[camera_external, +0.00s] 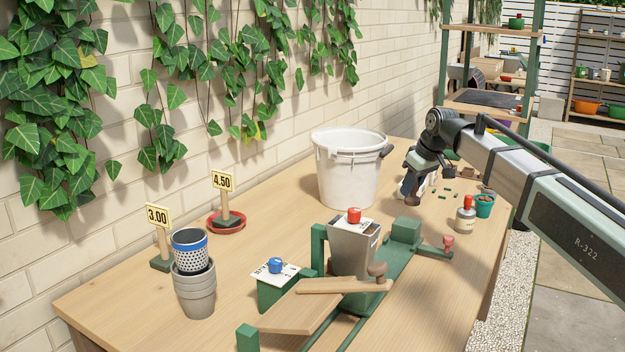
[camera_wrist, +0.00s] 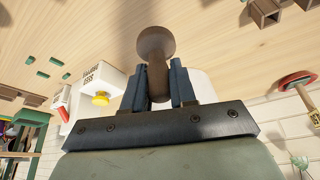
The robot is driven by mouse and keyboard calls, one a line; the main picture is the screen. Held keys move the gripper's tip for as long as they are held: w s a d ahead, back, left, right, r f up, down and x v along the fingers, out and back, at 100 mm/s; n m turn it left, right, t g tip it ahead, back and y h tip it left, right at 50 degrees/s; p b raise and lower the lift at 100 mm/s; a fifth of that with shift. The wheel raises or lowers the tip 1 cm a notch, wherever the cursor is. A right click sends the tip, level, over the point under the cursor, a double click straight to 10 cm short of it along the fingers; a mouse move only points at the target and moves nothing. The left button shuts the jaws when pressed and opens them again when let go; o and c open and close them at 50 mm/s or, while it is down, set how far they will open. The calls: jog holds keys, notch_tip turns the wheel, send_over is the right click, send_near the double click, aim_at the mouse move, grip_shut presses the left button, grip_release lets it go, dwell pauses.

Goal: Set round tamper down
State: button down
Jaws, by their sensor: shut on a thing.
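The round tamper, brown and wooden with a wide round end (camera_wrist: 155,42) and a narrower shaft, is in my gripper in the wrist view. My gripper (camera_wrist: 159,88) is shut on the shaft, one dark finger on each side, with the round end sticking out past the fingertips. In the external view my gripper (camera_external: 413,175) is over the far part of the table, right of the white bucket (camera_external: 340,180).
A green press with a grey hopper (camera_external: 352,247) and wooden boards fills the near middle. A red-capped bottle (camera_external: 465,218) and teal pot (camera_external: 484,207) stand right. A white box (camera_wrist: 92,82) shows in the wrist view.

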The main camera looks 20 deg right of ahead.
jog(key=shift+f, duration=3.1)
jog(key=shift+f, duration=0.15)
jog(key=c, duration=0.9)
grip_release()
jog(key=v, duration=1.2)
jog(key=shift+s, duration=0.1)
